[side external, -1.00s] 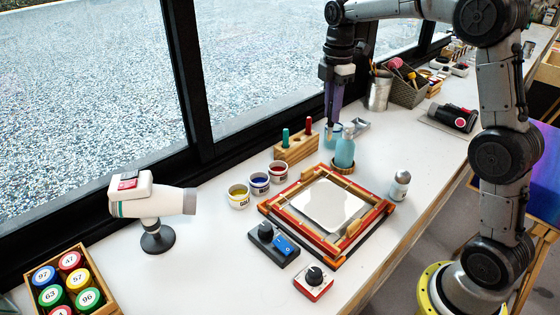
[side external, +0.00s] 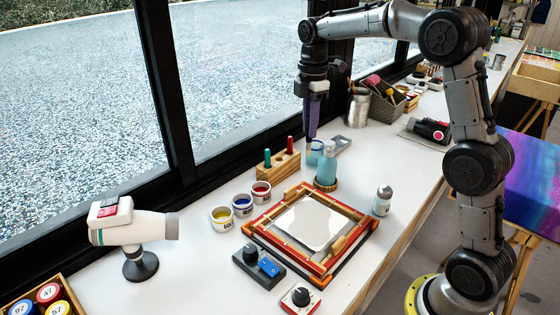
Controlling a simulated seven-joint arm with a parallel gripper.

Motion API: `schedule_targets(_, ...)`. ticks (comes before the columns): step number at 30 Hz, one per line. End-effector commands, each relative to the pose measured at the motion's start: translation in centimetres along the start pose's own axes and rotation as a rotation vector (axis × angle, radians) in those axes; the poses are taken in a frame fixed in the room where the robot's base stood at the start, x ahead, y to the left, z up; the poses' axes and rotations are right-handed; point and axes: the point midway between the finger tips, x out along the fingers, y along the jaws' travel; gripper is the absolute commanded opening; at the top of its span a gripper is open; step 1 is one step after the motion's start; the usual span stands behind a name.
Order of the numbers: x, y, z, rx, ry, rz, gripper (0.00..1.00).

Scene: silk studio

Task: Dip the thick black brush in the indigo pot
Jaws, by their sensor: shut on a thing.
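My gripper (side external: 311,136) points straight down at the back of the bench, with its purple fingers shut. It is just above or at a clear bluish cup (side external: 314,154), behind the brush rack's right end. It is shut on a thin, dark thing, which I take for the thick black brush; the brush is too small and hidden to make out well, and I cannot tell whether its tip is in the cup. The indigo pot (side external: 242,207) is the white, blue-filled middle one of three pots, to the left and nearer the camera. My gripper is well away from it.
The wooden rack (side external: 281,166) holds a teal and a red handle. The yellow pot (side external: 222,219) and red pot (side external: 261,194) flank the indigo one. A teal bottle (side external: 326,168) stands close to the cup.

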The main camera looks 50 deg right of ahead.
Motion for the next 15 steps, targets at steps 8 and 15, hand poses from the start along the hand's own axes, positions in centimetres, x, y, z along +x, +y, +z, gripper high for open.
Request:
schedule_targets(8, 2.5, 3.9, -7.8, 0.043, -0.001, -0.006, 0.0)
schedule_targets(15, 5.9, 4.3, -15.2, -0.032, -0.001, -0.006, 0.0)
